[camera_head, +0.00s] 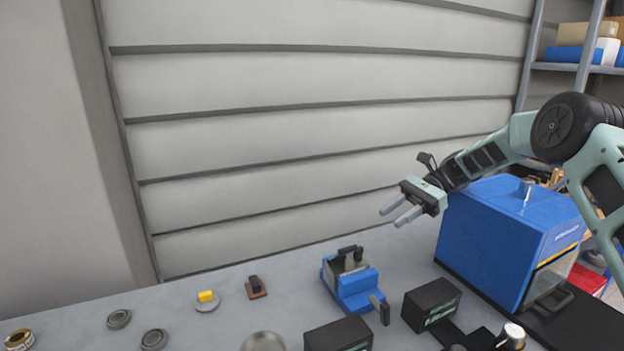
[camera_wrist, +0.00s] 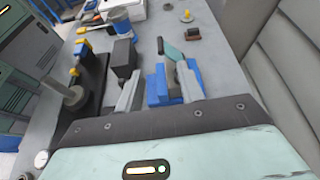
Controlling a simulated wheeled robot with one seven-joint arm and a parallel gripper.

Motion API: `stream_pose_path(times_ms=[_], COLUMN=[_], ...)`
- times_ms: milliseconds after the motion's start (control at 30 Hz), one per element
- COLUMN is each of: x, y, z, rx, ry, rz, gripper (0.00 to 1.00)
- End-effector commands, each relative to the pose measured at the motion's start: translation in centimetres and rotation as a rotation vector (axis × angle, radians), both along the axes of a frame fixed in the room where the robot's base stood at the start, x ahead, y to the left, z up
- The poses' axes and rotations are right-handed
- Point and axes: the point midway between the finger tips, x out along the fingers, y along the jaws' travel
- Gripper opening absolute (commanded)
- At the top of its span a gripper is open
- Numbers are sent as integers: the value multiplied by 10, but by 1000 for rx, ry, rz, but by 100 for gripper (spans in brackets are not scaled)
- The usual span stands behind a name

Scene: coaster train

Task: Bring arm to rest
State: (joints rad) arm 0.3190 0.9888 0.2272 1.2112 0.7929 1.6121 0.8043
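My arm reaches in from the right in the head view, raised above the grey bench. My gripper (camera_head: 390,217) is held in the air above the bench, left of the big blue box-shaped machine (camera_head: 492,240). Its two fingers are apart with nothing between them. In the wrist view my gripper (camera_wrist: 158,84) also shows its two fingers apart and empty. A small blue device with dark grey parts (camera_head: 352,288) stands on the bench below and to the left of the gripper. In the wrist view, the blue device (camera_wrist: 157,90) shows beyond and between the fingers.
A panelled wall (camera_head: 300,130) stands behind. Air left of the gripper is clear.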

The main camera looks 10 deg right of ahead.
Motion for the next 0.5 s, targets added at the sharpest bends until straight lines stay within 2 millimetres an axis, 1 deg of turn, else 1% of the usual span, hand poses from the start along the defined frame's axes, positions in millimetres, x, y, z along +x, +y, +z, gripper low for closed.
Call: stream_pose_path(times_ms=[33,67,167,200,267,300,367,400,467,500], x=[-7,-13,-44,-63,-92,-112,-144,-166,-199,-222], y=[15,25,70,88,113,127,143,152,162,166], z=[6,9,20,24,28,30,32,33,33,32], rx=[-18,-33,-104,-138,-187,-217,-258,-284,-318,-336], ry=[-23,-42,-142,-192,-277,-335,-424,-488,-584,-648], rz=[32,56,175,237,337,405,513,587,703,784], gripper=[38,38,38,38,38,38,38,38,38,38])
